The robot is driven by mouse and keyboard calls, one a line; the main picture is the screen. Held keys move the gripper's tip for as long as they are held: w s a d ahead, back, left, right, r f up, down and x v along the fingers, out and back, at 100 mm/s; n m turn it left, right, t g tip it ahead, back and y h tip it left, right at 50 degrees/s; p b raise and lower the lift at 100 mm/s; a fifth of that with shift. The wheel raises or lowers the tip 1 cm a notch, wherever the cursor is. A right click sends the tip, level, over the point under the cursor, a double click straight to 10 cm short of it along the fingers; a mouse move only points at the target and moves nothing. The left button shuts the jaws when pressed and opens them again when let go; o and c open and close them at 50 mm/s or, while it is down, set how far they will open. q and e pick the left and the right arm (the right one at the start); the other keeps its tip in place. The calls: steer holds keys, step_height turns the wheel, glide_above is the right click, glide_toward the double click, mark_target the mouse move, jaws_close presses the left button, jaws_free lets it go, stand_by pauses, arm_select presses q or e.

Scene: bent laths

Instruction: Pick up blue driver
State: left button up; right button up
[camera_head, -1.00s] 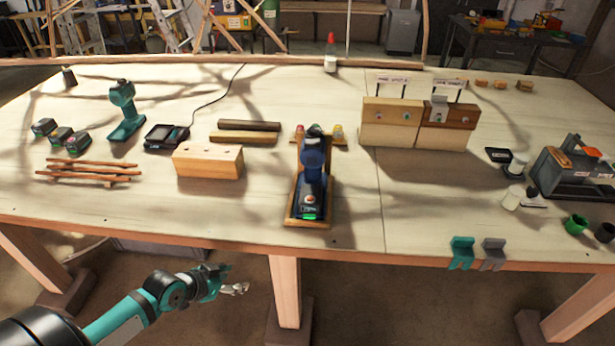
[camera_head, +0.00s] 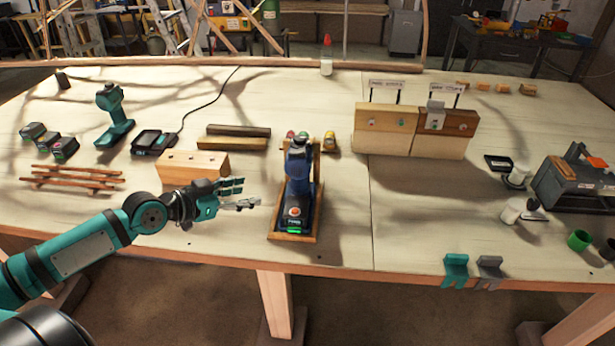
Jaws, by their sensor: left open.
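A small gap shows between the fingertips and the driver. My right gripper is not in view.
A pale wooden block (camera_head: 193,166) lies behind my left gripper. A teal driver (camera_head: 114,115), a charger (camera_head: 155,141) and thin wooden laths (camera_head: 75,176) are on the left. Two wooden box stands (camera_head: 388,130) are right of centre. The tabletop front right of the tray is clear.

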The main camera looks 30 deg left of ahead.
arm_select(q)
steer(key=p, duration=0.2)
glide_toward(292, 182)
steer(key=x, duration=0.4)
steer(key=shift+w+d+f, duration=0.2)
steer(key=shift+f, duration=0.2)
steer(key=shift+w+d+f, duration=0.2)
steer(key=shift+w+f, duration=0.05)
steer(key=shift+w, duration=0.2)
steer(key=shift+w+d+p, duration=0.15)
steer(key=shift+w+p, duration=0.15)
steer(key=p+x, duration=0.1)
steer(key=x, duration=0.2)
steer(key=shift+w, duration=0.25)
steer(key=shift+w+d+f, duration=0.15)
steer(key=shift+w+f, duration=0.2)
steer(key=shift+w, duration=0.1)
steer(key=shift+s, duration=0.15)
steer(key=shift+c, duration=0.9)
jaws_close()
steer(key=shift+r, duration=0.3)
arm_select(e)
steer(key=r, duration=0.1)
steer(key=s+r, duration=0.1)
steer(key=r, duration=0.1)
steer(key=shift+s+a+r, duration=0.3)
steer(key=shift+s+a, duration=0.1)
